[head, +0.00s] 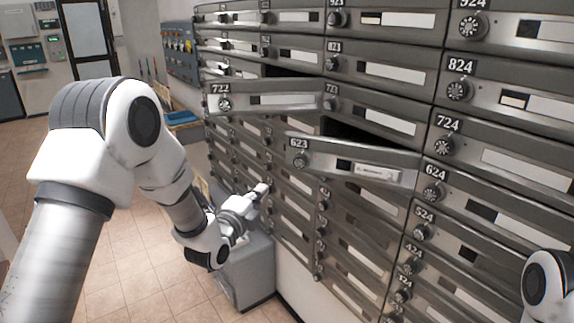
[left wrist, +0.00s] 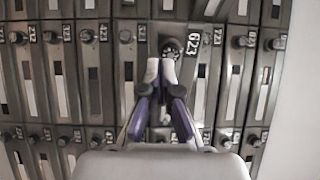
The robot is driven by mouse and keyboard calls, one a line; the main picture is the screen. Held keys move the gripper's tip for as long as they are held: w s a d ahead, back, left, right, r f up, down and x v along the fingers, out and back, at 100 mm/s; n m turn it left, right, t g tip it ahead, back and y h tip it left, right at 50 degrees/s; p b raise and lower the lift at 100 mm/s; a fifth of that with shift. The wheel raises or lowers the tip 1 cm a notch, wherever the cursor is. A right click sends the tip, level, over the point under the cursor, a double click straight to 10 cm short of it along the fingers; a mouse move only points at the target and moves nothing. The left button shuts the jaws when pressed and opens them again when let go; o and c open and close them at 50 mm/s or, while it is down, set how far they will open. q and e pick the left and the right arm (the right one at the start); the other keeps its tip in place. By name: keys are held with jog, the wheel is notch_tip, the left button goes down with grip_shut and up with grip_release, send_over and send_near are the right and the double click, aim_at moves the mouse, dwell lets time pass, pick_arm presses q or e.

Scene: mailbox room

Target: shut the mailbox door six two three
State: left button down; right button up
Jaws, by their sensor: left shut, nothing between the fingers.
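The mailbox door 623 (head: 330,163) is a grey metal door with a round dial at its left end and a pale name slot. It stands out from the mailbox wall, with a dark opening showing above it. My left gripper (head: 262,188) is below and left of it in the head view, in front of the wall. In the left wrist view the gripper (left wrist: 160,70) is shut and empty, its fingertips overlapping the area just below the dial of door 623 (left wrist: 201,85). I cannot tell whether they touch. My right gripper is out of view.
Door 722 (head: 285,101) also stands out from the wall, above and left of 623. The neighbouring door 624 (head: 480,214) lies flush. A grey bin-like box (head: 247,275) stands on the floor below. Tiled floor (head: 125,265) is free at the left.

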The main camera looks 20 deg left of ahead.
pick_arm(q)
jog(key=w+p, duration=0.1)
jog(key=w, duration=0.1)
jog(key=p, duration=0.3)
send_near(288, 166)
jog(key=w, duration=0.3)
jog(key=w+p, duration=0.1)
jog(key=w, duration=0.1)
jog(key=w+p, duration=0.1)
jog(key=shift+w+d+r, duration=0.25)
jog(key=shift+d, duration=0.1)
jog(key=shift+w+f, duration=0.2)
jog(key=shift+w, duration=0.15)
jog(key=shift+w+f, duration=0.1)
